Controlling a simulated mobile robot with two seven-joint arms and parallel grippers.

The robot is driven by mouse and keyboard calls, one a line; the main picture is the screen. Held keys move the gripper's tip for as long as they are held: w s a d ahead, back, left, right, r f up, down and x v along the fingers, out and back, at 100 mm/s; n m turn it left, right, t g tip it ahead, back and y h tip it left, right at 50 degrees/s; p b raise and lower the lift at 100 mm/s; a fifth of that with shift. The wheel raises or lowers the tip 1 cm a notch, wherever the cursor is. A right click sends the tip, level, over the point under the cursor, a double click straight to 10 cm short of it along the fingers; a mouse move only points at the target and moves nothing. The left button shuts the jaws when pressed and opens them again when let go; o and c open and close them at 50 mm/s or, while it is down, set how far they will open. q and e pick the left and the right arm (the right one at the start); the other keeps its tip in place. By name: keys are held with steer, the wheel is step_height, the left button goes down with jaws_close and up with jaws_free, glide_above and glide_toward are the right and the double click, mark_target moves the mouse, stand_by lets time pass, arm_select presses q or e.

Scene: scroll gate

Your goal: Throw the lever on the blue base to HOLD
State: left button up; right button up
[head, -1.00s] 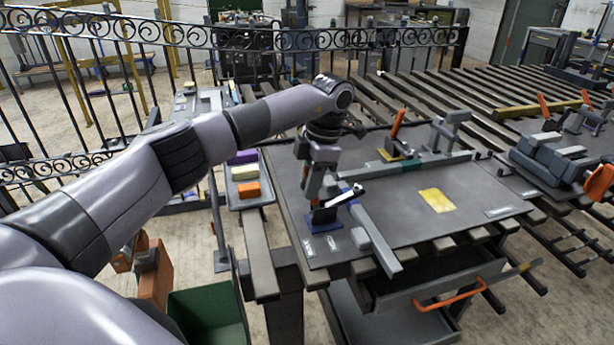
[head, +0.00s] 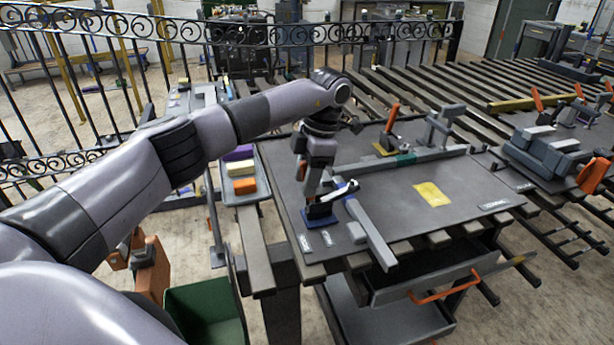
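The blue base (head: 309,222) sits near the front left corner of the dark table plate. Its lever (head: 345,188), with a pale handle and dark end, leans to the right, low over the plate. My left gripper (head: 312,196) points down at the base, close beside the lever's left end. Its fingers overlap the lever mount, so I cannot tell whether they touch it or how far they are open. Two small labels (head: 327,238) lie in front of the base, too small to read. My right gripper is not in view.
A grey bar (head: 370,235) lies just right of the base. An orange-handled lever (head: 392,118) and a grey clamp (head: 440,125) stand at the back of the plate. A yellow patch (head: 433,194) marks the bare middle. A tray with coloured blocks (head: 240,185) is left.

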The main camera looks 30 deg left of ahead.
arm_select(q)
steer(key=b+v, duration=0.1)
steer(key=v, duration=0.6)
steer(key=shift+r, duration=0.1)
